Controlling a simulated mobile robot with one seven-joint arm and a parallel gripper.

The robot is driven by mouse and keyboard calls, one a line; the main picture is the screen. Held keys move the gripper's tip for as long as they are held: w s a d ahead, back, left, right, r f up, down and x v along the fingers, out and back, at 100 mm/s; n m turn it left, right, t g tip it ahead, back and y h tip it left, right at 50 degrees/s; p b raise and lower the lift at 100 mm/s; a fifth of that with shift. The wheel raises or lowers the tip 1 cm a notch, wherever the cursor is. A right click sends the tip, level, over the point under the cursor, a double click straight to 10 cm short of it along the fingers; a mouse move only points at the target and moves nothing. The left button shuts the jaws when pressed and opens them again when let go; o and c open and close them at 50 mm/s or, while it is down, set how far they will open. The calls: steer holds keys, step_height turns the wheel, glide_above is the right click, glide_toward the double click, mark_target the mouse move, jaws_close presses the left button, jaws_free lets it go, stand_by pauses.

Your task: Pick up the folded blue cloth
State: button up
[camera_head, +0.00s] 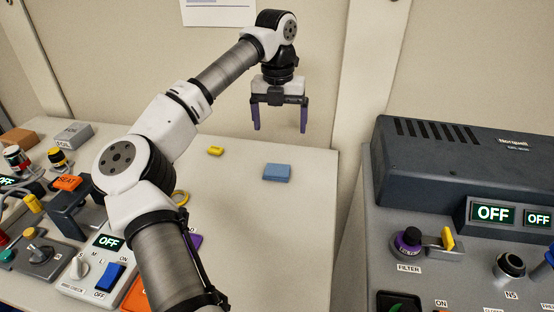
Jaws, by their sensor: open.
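The folded blue cloth (277,172) is a small flat light-blue block. It lies on the bare right part of the pale table, towards the back. My gripper (280,130) has two purple fingers that point down. It is open, with nothing between the fingers. It hangs above the table against the back wall in the picture, higher than the cloth. A clear gap shows between the fingertips and the cloth. The exact height and depth of the gripper over the cloth cannot be told from this one view.
A small yellow object (216,151) lies left of the cloth. A yellow ring (181,198) lies partly behind my arm. Control boxes, including one with a blue switch (110,277), crowd the left. A grey instrument (460,180) stands at right beyond a gap. The table (290,235) before the cloth is clear.

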glide_above(277, 168)
steer(key=f, duration=0.7)
steer(key=shift+s+a+f+p, duration=0.2)
steer(key=shift+f+p, duration=0.1)
steer(key=shift+p, duration=0.1)
steer(key=shift+w+d+f+p, duration=0.15)
steer(key=shift+f+p, duration=0.2)
steer(key=shift+f, duration=1.2)
steer(key=shift+w+d+f+p, duration=0.1)
steer(key=shift+f+p, duration=0.25)
steer(key=shift+f, duration=1.2)
steer(key=c, duration=1.1)
steer(key=shift+o, duration=0.2)
